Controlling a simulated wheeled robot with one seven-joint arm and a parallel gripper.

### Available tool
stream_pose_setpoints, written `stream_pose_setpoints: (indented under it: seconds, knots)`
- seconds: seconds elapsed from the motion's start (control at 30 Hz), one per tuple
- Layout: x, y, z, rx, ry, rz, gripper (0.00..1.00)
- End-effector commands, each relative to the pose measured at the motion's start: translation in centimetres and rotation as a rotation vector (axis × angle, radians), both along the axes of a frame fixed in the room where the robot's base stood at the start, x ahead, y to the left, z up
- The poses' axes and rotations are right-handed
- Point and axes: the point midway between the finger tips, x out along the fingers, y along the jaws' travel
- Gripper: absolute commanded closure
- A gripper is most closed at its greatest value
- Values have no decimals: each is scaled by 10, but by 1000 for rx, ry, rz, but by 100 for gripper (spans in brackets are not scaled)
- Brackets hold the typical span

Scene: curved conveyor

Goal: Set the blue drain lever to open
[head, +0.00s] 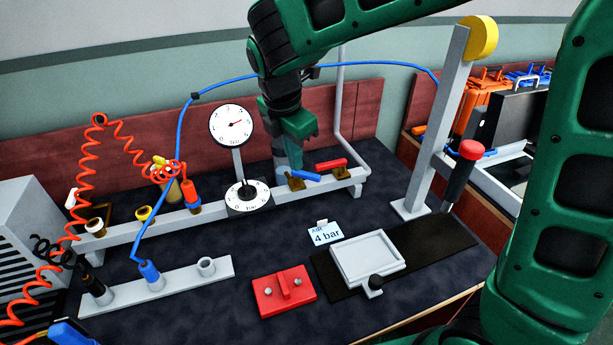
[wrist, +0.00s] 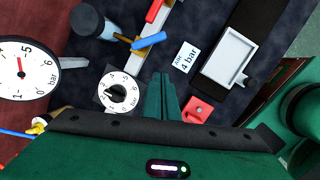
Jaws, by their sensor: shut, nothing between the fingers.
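The blue drain lever (head: 306,177) sits on a brass valve on the grey rail, just left of a red lever (head: 331,164). In the wrist view the blue lever (wrist: 149,41) lies at a slant across the rail, while the red lever (wrist: 154,11) lies along it. My gripper (head: 298,150) points down just above and behind the blue lever in the head view. In the wrist view my gripper (wrist: 162,74) has its green fingers together and empty, with the lever beyond the tips. I see no contact with the lever.
A blue-grey cylinder (wrist: 87,20) stands beside the valve. A round dial (head: 248,196) and an upright gauge (head: 232,125) are to the left. A "4 bar" card (head: 325,234), a grey tray (head: 367,256) and a red block (head: 283,291) lie in front.

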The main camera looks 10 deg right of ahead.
Motion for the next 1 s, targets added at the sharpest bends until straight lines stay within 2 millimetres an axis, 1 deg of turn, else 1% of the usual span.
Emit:
stream_pose_setpoints:
  seconds: [0.1, 0.3, 0.47, 0.57, 0.67, 0.77, 1.0]
  knots:
    - [-12, 4, 0, -65, -14, 178, 100]
    - [-23, 6, 1, -156, -30, 389, 100]
    - [-26, 6, 1, -186, -31, 452, 100]
    - [-24, 4, -4, -190, -31, 459, 100]
    - [-21, 2, -15, -189, -28, 457, 100]
    - [-16, -2, -31, -189, -28, 456, 100]
    - [-2, -12, -73, -188, -27, 454, 100]
